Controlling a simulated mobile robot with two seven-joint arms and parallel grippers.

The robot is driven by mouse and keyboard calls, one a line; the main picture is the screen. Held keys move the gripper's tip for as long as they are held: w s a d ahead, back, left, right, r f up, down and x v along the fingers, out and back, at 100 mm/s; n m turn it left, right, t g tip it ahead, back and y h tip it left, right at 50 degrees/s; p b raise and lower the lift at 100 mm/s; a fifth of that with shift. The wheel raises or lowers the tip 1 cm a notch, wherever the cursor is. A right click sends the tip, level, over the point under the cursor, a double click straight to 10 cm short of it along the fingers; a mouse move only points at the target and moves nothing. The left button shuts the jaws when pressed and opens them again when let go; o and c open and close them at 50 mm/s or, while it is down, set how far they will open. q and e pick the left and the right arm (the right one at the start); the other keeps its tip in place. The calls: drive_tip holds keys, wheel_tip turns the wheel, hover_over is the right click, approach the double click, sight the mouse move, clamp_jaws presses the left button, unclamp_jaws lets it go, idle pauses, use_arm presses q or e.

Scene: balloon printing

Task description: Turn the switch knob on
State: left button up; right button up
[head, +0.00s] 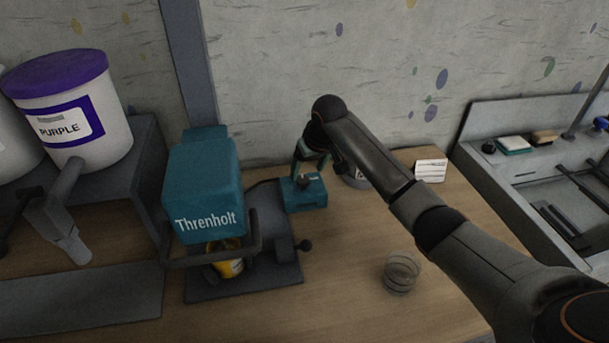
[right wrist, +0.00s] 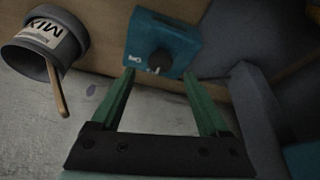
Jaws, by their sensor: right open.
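The switch is a small teal box (head: 306,197) on the wooden table, to the right of the Threnholt machine. Its dark round knob (head: 303,182) is on top. In the right wrist view the box (right wrist: 178,38) shows a white label beside the black knob (right wrist: 160,60), which has a pale pointer mark. My right gripper (head: 311,160) is above the box. In its wrist view the green fingers (right wrist: 159,76) are apart, one on each side of the knob, with nothing held. I cannot tell whether they touch it. My left gripper is not in view.
The teal Threnholt machine (head: 202,185) holds a yellow can (head: 228,267) and has a dark lever beside it. A MIX cup (right wrist: 45,38) with a wooden stick stands near the switch.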

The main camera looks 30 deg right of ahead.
sight(303, 180)
drive_tip(key=shift+x, duration=2.25)
clamp_jaws()
